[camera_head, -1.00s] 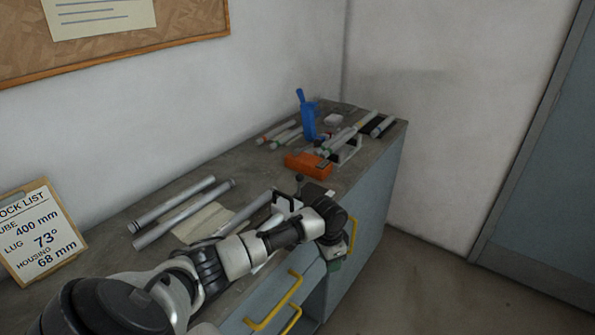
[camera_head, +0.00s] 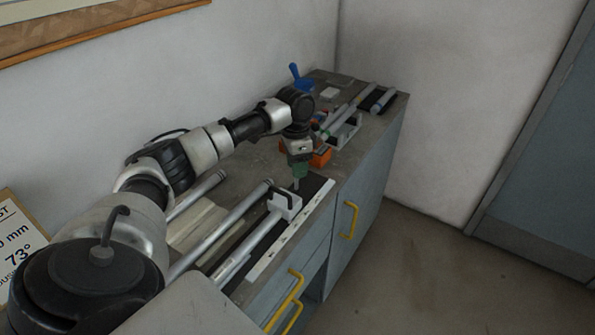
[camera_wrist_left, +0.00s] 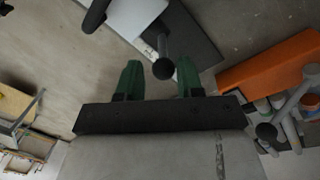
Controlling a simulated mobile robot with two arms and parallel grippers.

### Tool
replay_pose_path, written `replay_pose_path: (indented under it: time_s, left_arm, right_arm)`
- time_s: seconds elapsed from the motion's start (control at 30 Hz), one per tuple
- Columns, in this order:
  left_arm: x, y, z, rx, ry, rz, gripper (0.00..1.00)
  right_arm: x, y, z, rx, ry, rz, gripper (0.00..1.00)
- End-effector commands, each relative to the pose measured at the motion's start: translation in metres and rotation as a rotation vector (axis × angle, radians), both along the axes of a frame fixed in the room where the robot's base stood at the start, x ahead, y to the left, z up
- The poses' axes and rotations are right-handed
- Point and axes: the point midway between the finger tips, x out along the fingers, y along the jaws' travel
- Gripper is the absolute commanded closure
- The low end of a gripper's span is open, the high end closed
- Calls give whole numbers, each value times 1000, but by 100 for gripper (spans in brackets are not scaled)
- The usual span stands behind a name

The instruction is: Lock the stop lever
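My left gripper (camera_head: 298,170) points down over the bench beside a white block (camera_head: 287,203) with a black handle. A thin grey lever post (camera_head: 296,184) stands just below the fingertips. In the left wrist view the green fingers (camera_wrist_left: 159,66) are spread apart. A dark ball knob on a grey rod, which looks like the stop lever (camera_wrist_left: 163,69), shows in the gap between the fingertips. I cannot tell its depth against them; no grip shows. The white block (camera_wrist_left: 136,16) and part of a black handle (camera_wrist_left: 95,15) lie beyond. My right gripper is out of view.
An orange block (camera_head: 321,158) is close behind the gripper, partly hidden by it. Tubes in a holder (camera_head: 345,131) and a blue tool (camera_head: 300,76) stand farther back. Long tubes (camera_head: 222,230) lie left of the white block. Yellow drawer handles (camera_head: 285,299) stick out in front.

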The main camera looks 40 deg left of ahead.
Motion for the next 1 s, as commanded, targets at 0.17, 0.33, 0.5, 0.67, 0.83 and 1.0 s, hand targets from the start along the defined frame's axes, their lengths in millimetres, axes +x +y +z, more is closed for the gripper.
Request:
replay_pose_path:
  time_s: [0.17, 0.33, 0.5, 0.67, 0.83, 1.0]
  left_arm:
    - [-2, -2, -23, 0, 4, 0, 63]
    - [-2, -4, -31, 0, 1, -2, 63]
    - [-2, -3, -32, 0, 1, -1, 63]
    - [-2, -3, -31, 0, 1, -1, 78]
    - [-2, -3, -31, 0, 1, -1, 100]
    - [-2, -3, -31, 1, 2, -1, 100]
  right_arm:
    - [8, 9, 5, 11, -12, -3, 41]
    - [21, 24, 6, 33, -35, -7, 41]
    - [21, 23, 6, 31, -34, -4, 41]
    - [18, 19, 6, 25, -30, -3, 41]
    - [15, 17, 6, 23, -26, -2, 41]
    - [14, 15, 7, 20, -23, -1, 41]
